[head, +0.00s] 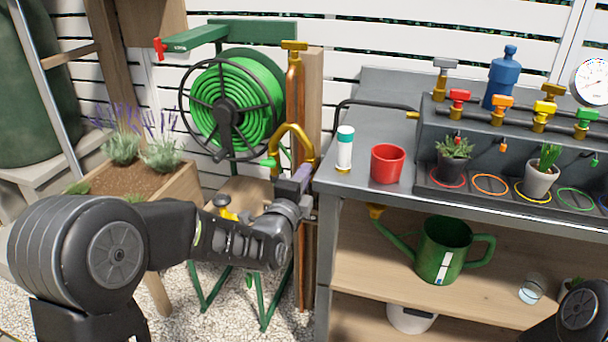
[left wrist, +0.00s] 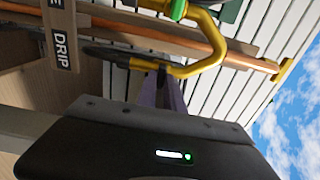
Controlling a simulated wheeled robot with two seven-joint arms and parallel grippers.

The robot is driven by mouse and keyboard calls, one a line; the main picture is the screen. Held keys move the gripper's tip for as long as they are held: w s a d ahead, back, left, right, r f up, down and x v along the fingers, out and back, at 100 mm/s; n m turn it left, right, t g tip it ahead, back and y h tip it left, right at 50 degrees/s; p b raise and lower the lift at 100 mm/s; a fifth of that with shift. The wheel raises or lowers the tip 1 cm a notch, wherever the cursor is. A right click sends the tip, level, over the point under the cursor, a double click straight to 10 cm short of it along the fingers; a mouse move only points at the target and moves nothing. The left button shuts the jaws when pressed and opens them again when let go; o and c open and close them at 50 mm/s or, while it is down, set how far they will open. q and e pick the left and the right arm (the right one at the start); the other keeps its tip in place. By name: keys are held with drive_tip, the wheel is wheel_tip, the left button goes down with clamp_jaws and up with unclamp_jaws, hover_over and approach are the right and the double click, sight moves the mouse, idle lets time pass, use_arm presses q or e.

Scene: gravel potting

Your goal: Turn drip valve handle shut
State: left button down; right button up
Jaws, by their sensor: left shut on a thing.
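My left gripper (head: 303,176) reaches in beside the upright copper pipe (head: 294,85), just below the curved brass tube (head: 292,130). It is shut at the drip valve handle, a yellow bar with a black end (left wrist: 108,56) in the left wrist view. The narrow fingertips (left wrist: 162,78) meet the bar near its yellow part, and the grip hides the contact. A dark tag reading DRIP (left wrist: 61,46) is at the left of that view. My right gripper is not in view; only part of my right arm shows at the lower right.
A green hose reel (head: 232,105) stands behind the arm, and a planter box (head: 180,190) is to the left. The grey workbench (head: 370,120) is close on the right, with a red pot (head: 387,163) and a white bottle (head: 344,150) near its edge.

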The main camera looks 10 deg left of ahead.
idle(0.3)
use_arm(q)
drive_tip(key=c, duration=1.5)
unclamp_jaws()
drive_tip(key=shift+o, duration=0.2)
drive_tip(key=s+p, duration=0.1)
drive_tip(key=s, duration=0.6)
drive_tip(key=shift+s+a, duration=0.2)
drive_tip(key=shift+s, duration=0.2)
drive_tip(key=shift+f, duration=0.15)
